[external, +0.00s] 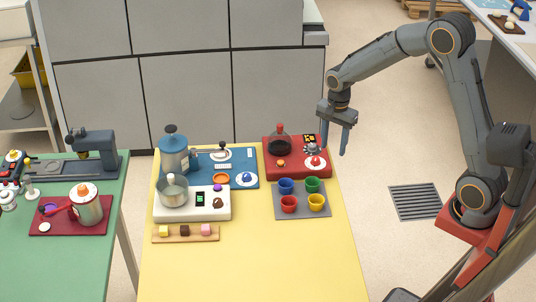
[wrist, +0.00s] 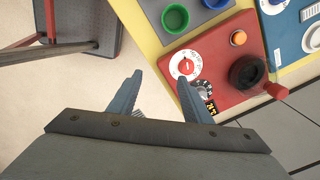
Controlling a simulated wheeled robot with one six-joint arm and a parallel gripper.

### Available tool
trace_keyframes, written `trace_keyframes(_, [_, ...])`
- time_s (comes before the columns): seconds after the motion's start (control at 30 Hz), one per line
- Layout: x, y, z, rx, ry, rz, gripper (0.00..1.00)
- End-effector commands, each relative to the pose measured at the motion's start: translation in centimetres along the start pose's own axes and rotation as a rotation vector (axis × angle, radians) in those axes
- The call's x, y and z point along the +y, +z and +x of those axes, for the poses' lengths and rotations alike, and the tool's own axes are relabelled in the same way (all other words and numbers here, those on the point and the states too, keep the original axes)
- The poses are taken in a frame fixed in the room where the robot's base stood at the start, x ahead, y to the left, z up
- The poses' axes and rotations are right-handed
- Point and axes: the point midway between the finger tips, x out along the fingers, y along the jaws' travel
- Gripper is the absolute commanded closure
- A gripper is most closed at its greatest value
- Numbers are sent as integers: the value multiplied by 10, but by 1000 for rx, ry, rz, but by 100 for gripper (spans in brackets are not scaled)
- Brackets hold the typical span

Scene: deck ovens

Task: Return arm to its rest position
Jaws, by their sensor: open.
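My gripper (external: 337,134) hangs with its fingers pointing down, just past the right edge of the yellow table (external: 260,265) and beside the red board. In the wrist view my gripper (wrist: 158,97) shows two blue-grey fingers apart, with nothing between them. The arm is bent, rising from its base at the right and reaching left to the table edge. In the wrist view the right finger overlaps the edge of the red board (wrist: 222,72).
A red board (external: 300,172) with a dark glass pot (external: 279,143) is closest to my gripper. A grey mat (external: 301,212) holds several coloured cups. A blue board (external: 240,165) and white scale (external: 191,215) stand left. Grey cabinets (external: 190,85) stand behind.

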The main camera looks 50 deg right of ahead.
Motion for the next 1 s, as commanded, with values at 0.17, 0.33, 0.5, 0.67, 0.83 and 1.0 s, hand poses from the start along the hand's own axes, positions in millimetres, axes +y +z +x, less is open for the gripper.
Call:
trace_keyframes(0.17, [57, 21, 6, 2, -8, -432, 55])
trace_keyframes(0.33, [111, 38, 14, 9, -17, -849, 55])
trace_keyframes(0.5, [161, 51, 22, 17, -22, -1210, 55])
trace_keyframes(0.67, [188, 57, 28, 24, -25, -1413, 55])
trace_keyframes(0.83, [196, 58, 30, 25, -26, -1480, 55])
trace_keyframes(1.0, [196, 58, 30, 25, -26, -1480, 55])
